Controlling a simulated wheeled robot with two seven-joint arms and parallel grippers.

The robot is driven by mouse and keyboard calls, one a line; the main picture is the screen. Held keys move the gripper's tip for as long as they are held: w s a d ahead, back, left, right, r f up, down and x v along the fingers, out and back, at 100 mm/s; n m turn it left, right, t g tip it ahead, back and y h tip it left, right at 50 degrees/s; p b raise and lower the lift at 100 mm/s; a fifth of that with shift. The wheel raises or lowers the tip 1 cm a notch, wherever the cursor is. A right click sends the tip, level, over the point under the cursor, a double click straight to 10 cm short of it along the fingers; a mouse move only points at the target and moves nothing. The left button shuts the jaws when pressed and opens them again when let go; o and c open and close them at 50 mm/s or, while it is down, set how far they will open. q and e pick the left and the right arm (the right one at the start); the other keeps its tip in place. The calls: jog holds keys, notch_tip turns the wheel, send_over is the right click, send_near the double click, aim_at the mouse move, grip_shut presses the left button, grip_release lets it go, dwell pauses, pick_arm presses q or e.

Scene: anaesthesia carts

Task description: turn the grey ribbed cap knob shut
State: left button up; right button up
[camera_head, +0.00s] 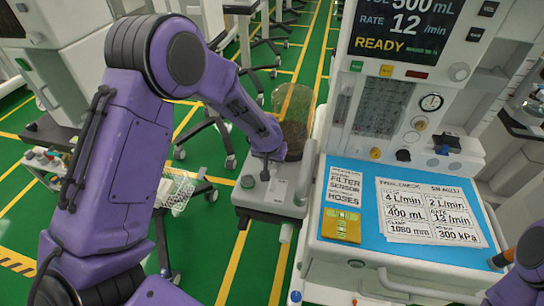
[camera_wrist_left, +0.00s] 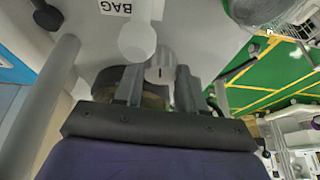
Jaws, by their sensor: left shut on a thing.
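The grey cap knob (camera_wrist_left: 160,66) shows in the left wrist view between the two dark fingers of my left gripper (camera_wrist_left: 158,88). The fingers are shut on its sides. A small dark mark shows on the cap; its ribs are too small to make out. In the head view my left gripper (camera_head: 266,170) points down over the grey side block (camera_head: 258,196) of the cart, and the knob is hidden there. My right arm (camera_head: 522,272) comes in at the lower right edge; whether its gripper is open or shut does not show.
A clear canister (camera_head: 294,118) stands right behind my left gripper. The cart's blue worktop (camera_head: 340,251) holds printed cards and a yellow pad (camera_head: 341,226). In the left wrist view, a round white knob (camera_wrist_left: 137,41) sits close to the fingers, near a BAG label (camera_wrist_left: 115,7). Green floor lies left of the cart.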

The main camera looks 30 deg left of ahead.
pick_arm(q)
jog(key=m+p, duration=0.1)
jog(key=m+h+p, duration=0.1)
jog(key=m+p, duration=0.1)
jog(key=m+h+p, duration=0.1)
jog(key=m+p, duration=0.1)
jog(key=shift+a+r, duration=0.25)
jog(key=m+h+p, duration=0.1)
jog(key=m, duration=0.2)
jog(key=shift+f+p, duration=0.2)
jog(key=shift+p, duration=0.15)
jog(key=m, duration=0.1)
jog(key=m+h, duration=0.1)
jog(key=shift+w+a+f+m+g, duration=0.1)
jog(key=shift+f+m+g, duration=0.05)
jog(key=shift+m+g, duration=0.2)
jog(key=shift+m+g+h+b, duration=0.45)
jog(key=shift+m+b, duration=0.5)
jog(key=shift+m, duration=0.5)
jog(key=o, duration=1)
jog(key=shift+o, duration=0.2)
jog(key=shift+w, duration=0.15)
